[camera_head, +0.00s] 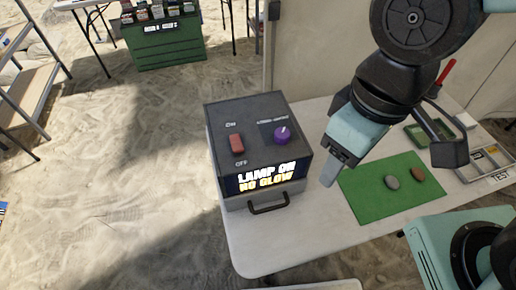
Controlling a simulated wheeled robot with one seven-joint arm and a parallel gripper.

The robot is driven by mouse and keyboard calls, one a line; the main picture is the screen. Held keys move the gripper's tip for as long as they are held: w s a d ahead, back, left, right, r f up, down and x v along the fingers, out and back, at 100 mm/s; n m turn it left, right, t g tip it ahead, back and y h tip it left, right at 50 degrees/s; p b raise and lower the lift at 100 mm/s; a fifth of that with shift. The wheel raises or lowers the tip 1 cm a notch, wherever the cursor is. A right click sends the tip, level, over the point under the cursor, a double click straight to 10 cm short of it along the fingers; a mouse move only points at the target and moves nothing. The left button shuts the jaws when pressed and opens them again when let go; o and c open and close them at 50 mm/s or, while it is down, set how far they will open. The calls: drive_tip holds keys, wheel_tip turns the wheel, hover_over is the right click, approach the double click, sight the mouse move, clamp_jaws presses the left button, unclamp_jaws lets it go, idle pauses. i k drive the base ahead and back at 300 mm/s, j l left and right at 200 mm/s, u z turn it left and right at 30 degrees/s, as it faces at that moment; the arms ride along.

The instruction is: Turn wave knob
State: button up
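The purple wave knob (282,134) sits on the right of the top face of a dark grey lamp box (257,110), with a small white mark on it. The small label above the knob is too blurred to read. A red switch (237,144) with ON and OFF marks is to its left. The front display (266,178) reads "LAMP ON NO GLOW". My gripper (331,174) points down to the right of the box, apart from the knob. One pale fingertip shows clearly; its opening cannot be made out.
The box stands on a white table (262,245) at its left end. A green mat (370,205) holds a grey stone (391,182) and a brown stone (418,173). A sorting tray (484,165) marked TEST and a green tray (420,134) lie at right.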

sight(282, 134)
drive_tip(key=k+j+z, duration=0.1)
drive_tip(key=k+j, duration=0.85)
drive_tip(key=k, duration=0.1)
